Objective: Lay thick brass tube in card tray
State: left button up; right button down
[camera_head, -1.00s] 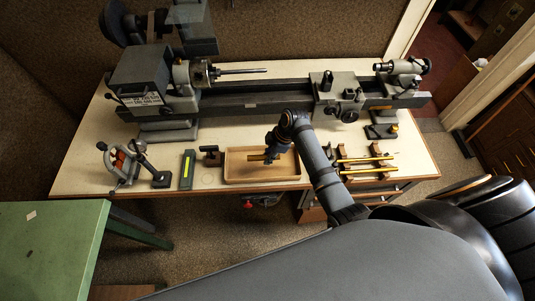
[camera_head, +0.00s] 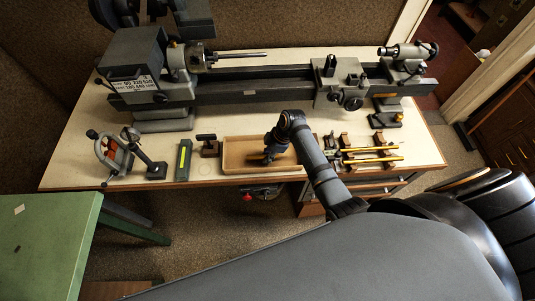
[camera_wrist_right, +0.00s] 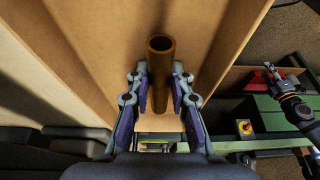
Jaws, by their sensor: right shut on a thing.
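My right gripper (camera_head: 267,159) is low over the card tray (camera_head: 237,153), inside its outline in the head view. In the right wrist view my right gripper (camera_wrist_right: 160,92) is shut on the thick brass tube (camera_wrist_right: 160,72), whose open round end shows between the fingers. The tray's tan surface (camera_wrist_right: 95,45) lies behind it. I cannot tell whether the tube touches the tray floor. In the head view the gripper mostly hides the tube. What looks like my left gripper (camera_wrist_right: 284,78) shows small at the right of the wrist view; its finger state is unclear.
Thin brass rods (camera_head: 372,159) rest on wooden supports right of the tray. A dark block (camera_head: 207,146), a green bar with a yellow strip (camera_head: 184,160) and a small clamp (camera_head: 115,155) stand left. The lathe (camera_head: 255,84) runs along the back.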

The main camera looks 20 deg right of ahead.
jog(key=shift+f, duration=0.15)
dwell(0.3)
jog(key=c, duration=0.6)
grip_release()
jog(key=shift+o, duration=0.2)
notch_tip(320, 180, up, 3)
jog(key=p, duration=0.3)
jog(key=shift+r+p, duration=1)
jog(key=shift+r, duration=1.55)
